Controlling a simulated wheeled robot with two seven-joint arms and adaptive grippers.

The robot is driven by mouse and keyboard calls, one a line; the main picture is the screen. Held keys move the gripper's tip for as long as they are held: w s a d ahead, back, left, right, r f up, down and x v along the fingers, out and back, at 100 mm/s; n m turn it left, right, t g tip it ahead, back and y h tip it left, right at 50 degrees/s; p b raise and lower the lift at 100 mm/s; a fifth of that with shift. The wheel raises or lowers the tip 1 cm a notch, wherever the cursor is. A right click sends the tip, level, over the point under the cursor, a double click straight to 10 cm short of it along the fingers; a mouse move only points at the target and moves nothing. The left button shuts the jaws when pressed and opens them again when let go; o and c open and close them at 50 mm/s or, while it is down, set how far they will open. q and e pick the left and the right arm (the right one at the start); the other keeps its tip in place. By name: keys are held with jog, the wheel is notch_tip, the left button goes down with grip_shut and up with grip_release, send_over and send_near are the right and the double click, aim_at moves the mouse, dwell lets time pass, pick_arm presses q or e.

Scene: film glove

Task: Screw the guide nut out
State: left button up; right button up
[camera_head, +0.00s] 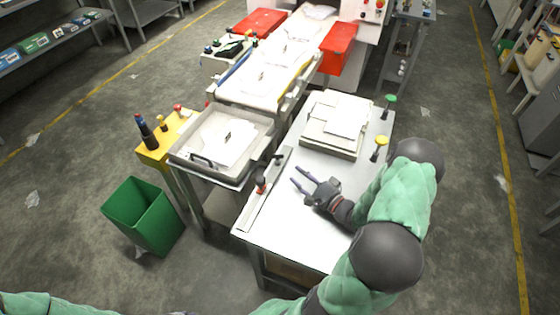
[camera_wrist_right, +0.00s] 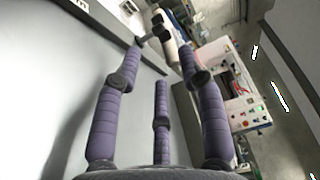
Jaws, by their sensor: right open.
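A strip-like guide (camera_head: 266,190) lies along the left edge of the white-topped table. I cannot tell for certain which is the guide nut. My right gripper (camera_head: 299,177) is open and empty over the table, its fingers pointing left toward the guide, apart from both knobs. In the right wrist view its purple fingers (camera_wrist_right: 162,60) are spread, with a black-and-tan knob (camera_wrist_right: 160,28) beyond their tips. My left gripper is out of view.
The white tabletop (camera_head: 300,225) is clear near the gripper. A stack of white sheets (camera_head: 336,122) lies behind it, beside green (camera_head: 389,101) and yellow (camera_head: 380,143) knobs. A tray (camera_head: 180,150) stands left, with a green bin (camera_head: 143,213) on the floor.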

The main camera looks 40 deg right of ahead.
aim_at(279, 158)
jog(key=shift+w+f+h, duration=0.15)
jog(key=shift+w+h, duration=0.1)
jog(key=shift+h, duration=0.05)
jog(key=w+b, duration=0.1)
jog(key=w, duration=0.2)
jog(key=w+b, duration=0.1)
jog(key=w, duration=0.2)
jog(key=w+b, duration=0.1)
jog(key=w, duration=0.3)
jog(key=shift+a, duration=0.35)
grip_shut()
